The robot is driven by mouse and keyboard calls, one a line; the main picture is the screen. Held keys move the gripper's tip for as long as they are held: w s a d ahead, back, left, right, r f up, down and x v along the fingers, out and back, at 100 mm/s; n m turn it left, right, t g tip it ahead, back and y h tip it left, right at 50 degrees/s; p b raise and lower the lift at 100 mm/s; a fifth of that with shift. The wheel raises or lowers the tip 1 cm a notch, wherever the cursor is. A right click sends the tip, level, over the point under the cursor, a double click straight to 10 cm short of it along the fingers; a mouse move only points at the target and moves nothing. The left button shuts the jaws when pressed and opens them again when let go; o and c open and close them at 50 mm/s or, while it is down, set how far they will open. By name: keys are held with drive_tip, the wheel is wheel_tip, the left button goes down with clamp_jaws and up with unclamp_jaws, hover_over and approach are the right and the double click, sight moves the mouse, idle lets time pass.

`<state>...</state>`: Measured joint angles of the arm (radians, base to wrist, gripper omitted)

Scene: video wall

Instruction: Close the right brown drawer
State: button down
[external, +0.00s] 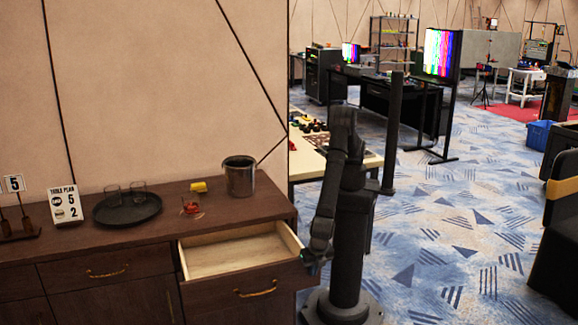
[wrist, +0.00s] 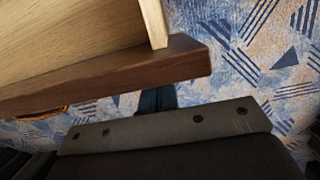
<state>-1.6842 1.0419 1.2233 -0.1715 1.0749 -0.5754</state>
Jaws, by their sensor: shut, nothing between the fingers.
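The right brown drawer (external: 236,254) is pulled open from the brown cabinet in the external view, and its pale wooden inside looks empty. Its front has a brass handle (external: 256,292). My gripper (external: 314,266) is shut and empty, low beside the right end of the drawer front. In the wrist view the drawer front (wrist: 120,84) runs across the picture, with pale wood behind it and part of the handle (wrist: 42,113) at the left. The fingertips (wrist: 156,98) show just outside the front near its right end; I cannot tell whether they touch it.
On the cabinet top stand a metal bucket (external: 240,177), a dark tray (external: 127,209) with glasses, a glass (external: 191,205), a yellow object (external: 199,187) and a table sign (external: 65,205). The left drawer (external: 105,270) is shut. Carpet floor (external: 425,250) is open at right.

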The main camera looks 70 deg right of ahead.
sight(294, 242)
drive_tip(key=w+d, duration=1.6)
drive_tip(key=shift+w+d, duration=0.15)
drive_tip(key=shift+d, duration=0.05)
drive_tip(key=shift+s+a, duration=0.35)
drive_tip(key=shift+a, duration=0.05)
drive_tip(key=shift+s+a, duration=1.15)
drive_tip(key=v, duration=0.9)
drive_tip(key=w+a+t+h, duration=0.1)
drive_tip(key=w+a, duration=0.2)
drive_tip(key=a, duration=0.3)
drive_tip(key=x, duration=0.9)
drive_tip(key=shift+w+d+f, duration=0.1)
drive_tip(key=shift+w+d, duration=0.1)
drive_tip(key=shift+d, duration=0.1)
drive_tip(key=shift+w+d+f, duration=0.15)
drive_tip(key=shift+w+d, duration=0.95)
drive_tip(key=shift+w, duration=0.05)
drive_tip(key=shift+w+d, duration=0.3)
